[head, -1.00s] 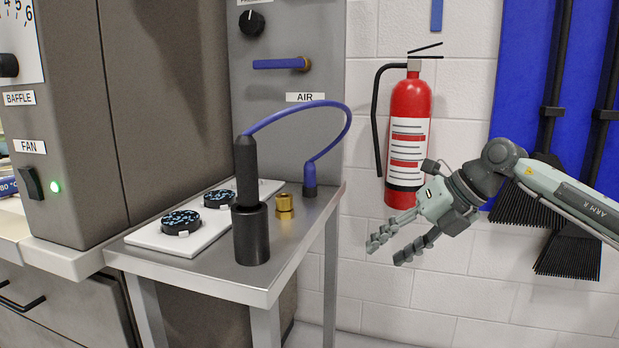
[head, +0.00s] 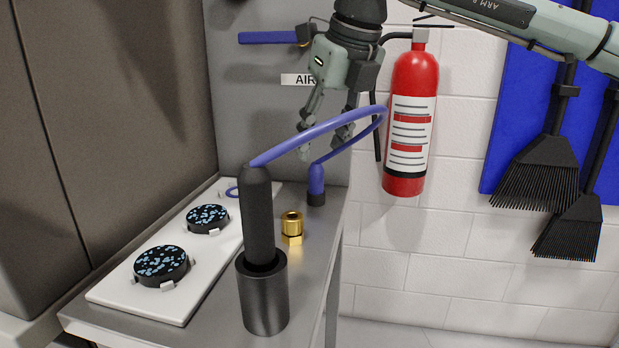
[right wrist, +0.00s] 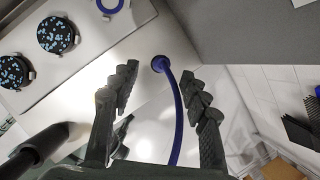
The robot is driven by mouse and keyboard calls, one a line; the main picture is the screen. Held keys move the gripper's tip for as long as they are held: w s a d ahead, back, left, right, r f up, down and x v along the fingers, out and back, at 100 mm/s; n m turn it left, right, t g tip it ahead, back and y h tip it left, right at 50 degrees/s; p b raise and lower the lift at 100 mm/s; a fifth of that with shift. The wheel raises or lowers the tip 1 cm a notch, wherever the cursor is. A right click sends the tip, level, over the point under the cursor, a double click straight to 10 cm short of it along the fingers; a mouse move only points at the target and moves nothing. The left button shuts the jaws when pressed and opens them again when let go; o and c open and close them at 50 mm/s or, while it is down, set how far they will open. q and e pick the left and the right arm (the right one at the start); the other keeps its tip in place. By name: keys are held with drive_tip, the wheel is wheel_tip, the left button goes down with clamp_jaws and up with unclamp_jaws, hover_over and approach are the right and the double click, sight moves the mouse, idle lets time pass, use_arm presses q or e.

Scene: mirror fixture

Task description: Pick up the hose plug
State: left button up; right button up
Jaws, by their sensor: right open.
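The hose plug (head: 316,182) is a blue fitting with a black base, upright at the back right of the metal table, at the end of a blue hose (head: 320,130). It also shows in the right wrist view (right wrist: 160,64), seen from above, just beyond the fingertips. My right gripper (head: 324,145) points down above the plug, open and empty. In the right wrist view the hose runs between the two open fingers (right wrist: 160,80). I cannot tell whether the hose touches a finger. My left gripper is not in view.
A black wand (head: 257,215) stands in a dark cylindrical holder (head: 263,298) in front. A brass fitting (head: 292,228) stands near the plug. A white tray (head: 135,292) with two black round pieces is to the left. A fire extinguisher (head: 411,120) hangs behind on the right.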

sight(317, 168)
drive_tip(key=x, duration=0.5)
drive_tip(key=shift+d+p, duration=0.15)
drive_tip(key=shift+p, duration=0.2)
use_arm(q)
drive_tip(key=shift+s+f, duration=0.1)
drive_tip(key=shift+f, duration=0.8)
use_arm(e)
clamp_jaws()
